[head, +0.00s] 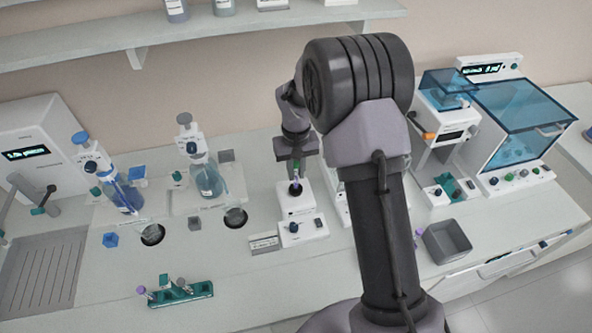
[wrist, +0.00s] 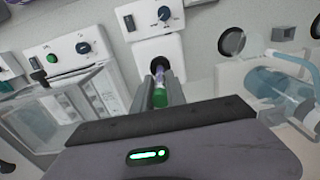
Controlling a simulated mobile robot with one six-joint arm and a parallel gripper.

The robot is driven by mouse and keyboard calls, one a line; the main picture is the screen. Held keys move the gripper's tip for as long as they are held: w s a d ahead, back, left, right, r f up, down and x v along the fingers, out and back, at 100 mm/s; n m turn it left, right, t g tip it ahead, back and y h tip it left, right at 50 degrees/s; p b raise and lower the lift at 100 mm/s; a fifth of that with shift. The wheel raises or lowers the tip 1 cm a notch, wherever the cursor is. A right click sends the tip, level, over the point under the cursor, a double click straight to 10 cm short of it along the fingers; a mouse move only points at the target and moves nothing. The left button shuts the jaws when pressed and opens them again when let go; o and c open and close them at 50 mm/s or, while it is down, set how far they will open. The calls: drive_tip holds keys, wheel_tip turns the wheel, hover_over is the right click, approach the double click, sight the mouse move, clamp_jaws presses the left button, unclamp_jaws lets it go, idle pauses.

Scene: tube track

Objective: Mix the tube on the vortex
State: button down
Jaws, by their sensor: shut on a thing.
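My gripper (head: 296,165) points down over the vortex mixer (head: 302,222), a small white unit with a dark round cup on top and knobs in front. The gripper is shut on the tube (wrist: 160,97), which has a green upper end and a purple lower part. In the wrist view the tube sits between the fingers, its lower end at the dark cup (wrist: 159,66). I cannot tell how far the tube's end is inside the cup. In the head view the gripper hides most of the tube.
A teal rack (head: 182,293) with a purple-capped tube stands at the front left. Two dispenser bottles (head: 206,177) stand left of the mixer. A grey bin (head: 447,241) and a blue-lidded machine (head: 518,120) are at the right. The bench between rack and mixer is mostly clear.

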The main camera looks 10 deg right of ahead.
sight(296, 164)
drive_tip(key=shift+f, duration=0.25)
drive_tip(key=shift+f+b, duration=0.3)
drive_tip(key=shift+b, duration=0.05)
drive_tip(key=shift+f+b, duration=0.35)
drive_tip(key=shift+f, duration=0.05)
idle(1.7)
idle(3.3)
wheel_tip(296, 164, up, 7)
drive_tip(key=p, duration=0.5)
drive_tip(key=shift+r, duration=0.15)
